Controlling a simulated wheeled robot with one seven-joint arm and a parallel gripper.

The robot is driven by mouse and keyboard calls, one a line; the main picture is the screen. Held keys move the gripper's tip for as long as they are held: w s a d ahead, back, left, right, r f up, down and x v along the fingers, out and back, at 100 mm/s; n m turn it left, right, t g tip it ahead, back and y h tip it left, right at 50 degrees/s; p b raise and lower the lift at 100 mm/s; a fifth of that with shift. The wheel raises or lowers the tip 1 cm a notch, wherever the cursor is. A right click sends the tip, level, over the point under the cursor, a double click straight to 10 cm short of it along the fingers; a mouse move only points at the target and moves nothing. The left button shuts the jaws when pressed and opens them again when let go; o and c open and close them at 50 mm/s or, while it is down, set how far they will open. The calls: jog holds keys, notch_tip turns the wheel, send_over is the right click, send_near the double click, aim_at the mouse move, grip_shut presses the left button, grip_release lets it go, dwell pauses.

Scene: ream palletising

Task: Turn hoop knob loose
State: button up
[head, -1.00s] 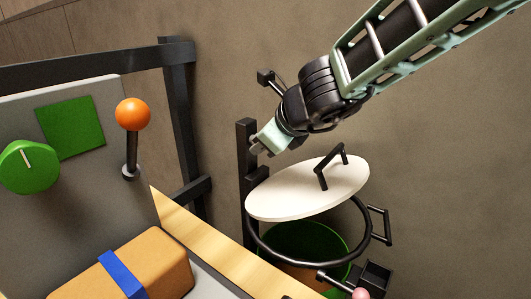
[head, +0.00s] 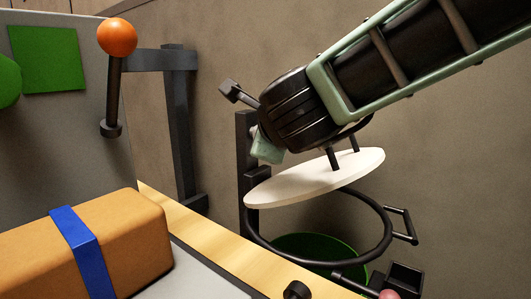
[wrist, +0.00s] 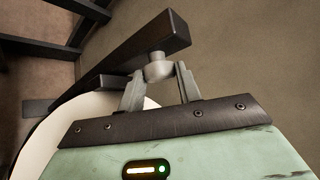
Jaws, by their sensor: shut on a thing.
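The hoop knob is the small grey knob (wrist: 158,68) on the side of the dark post (wrist: 135,55) in the wrist view. My gripper (wrist: 159,76) is shut on it, one finger on each side.
A green bin (head: 315,247) stands below the hoop. A dark box with a pink knob (head: 388,294) is at the bottom right. At left are a grey panel with an orange-ball lever (head: 117,37) and a brown package with a blue band (head: 85,250). A wall stands behind.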

jog(key=t+b, duration=0.1)
jog(key=n+t+b, duration=0.1)
jog(key=b, duration=0.1)
jog(key=shift+f+n, duration=0.3)
jog(key=shift+f, duration=0.1)
jog(key=shift+s+r+n+t+h+b, duration=0.1)
jog(key=shift+n+t+h+b, duration=0.3)
jog(key=shift+b, duration=0.55)
jog(key=o, duration=1)
